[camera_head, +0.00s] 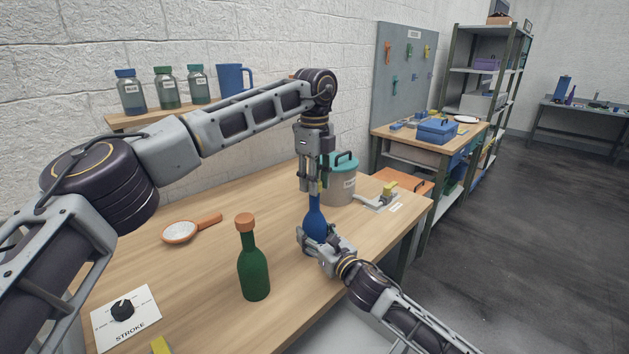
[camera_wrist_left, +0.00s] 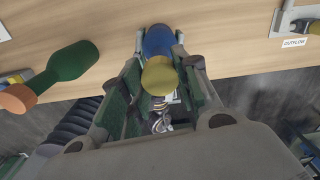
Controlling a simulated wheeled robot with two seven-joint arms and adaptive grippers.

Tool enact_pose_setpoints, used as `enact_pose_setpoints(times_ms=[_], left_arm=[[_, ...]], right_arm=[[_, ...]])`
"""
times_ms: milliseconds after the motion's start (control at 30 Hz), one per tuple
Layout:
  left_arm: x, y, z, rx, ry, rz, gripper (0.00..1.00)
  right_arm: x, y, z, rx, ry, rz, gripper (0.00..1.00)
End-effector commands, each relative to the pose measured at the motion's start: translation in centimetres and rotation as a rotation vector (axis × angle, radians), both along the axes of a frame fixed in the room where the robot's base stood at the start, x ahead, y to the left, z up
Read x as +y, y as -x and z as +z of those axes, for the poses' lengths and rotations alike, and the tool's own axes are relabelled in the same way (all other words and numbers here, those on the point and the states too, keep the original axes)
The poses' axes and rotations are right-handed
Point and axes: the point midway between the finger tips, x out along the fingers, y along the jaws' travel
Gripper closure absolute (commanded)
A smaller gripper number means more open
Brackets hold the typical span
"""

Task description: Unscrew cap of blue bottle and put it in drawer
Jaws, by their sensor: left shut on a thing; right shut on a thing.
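The blue bottle (camera_head: 315,221) stands upright on the wooden table, and its body also shows in the left wrist view (camera_wrist_left: 158,40). Its yellow cap (camera_wrist_left: 159,77) is at the top of the neck, mostly hidden by fingers in the head view. My left gripper (camera_head: 314,186) points straight down over the bottle and is shut on the cap; its green-padded fingers lie on both sides of it. My right gripper (camera_head: 318,241) comes in low from the right and is shut on the bottle's body. I cannot make out a drawer for certain.
A green bottle (camera_head: 253,268) with an orange cap stands in front, left of the blue one. A teal-lidded canister (camera_head: 341,184) is close behind my left gripper. A white-and-orange scoop (camera_head: 182,232) and a STROKE dial plate (camera_head: 124,314) lie left. A lever fitting (camera_head: 381,198) sits right.

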Motion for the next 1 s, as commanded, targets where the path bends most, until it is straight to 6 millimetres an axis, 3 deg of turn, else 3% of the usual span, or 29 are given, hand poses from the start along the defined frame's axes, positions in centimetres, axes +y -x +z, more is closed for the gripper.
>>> enact_pose_setpoints(times_ms=[333, 700, 733, 900, 1000], left_arm=[[0.06, -0.1, 0.04, -0.003, 0.001, 0.247, 0.97], [0.08, -0.11, 0.04, -0.003, 0.002, 0.277, 0.97], [0.08, -0.11, 0.04, -0.003, 0.002, 0.277, 0.67], [0.08, -0.08, 0.03, -0.002, 0.001, 0.276, 0.47], [0.05, -0.06, 0.03, -0.001, 0.0, 0.275, 0.47]], right_arm=[[0.13, 0.11, 0.02, -0.001, 0.0, 0.003, 1.0], [0.14, 0.12, 0.02, -0.001, 0.0, 0.004, 1.0], [0.14, 0.12, 0.02, -0.001, 0.0, 0.004, 1.0], [0.12, 0.1, 0.02, -0.001, -0.001, 0.003, 1.0], [0.09, 0.07, 0.02, -0.001, -0.001, 0.002, 1.0]])
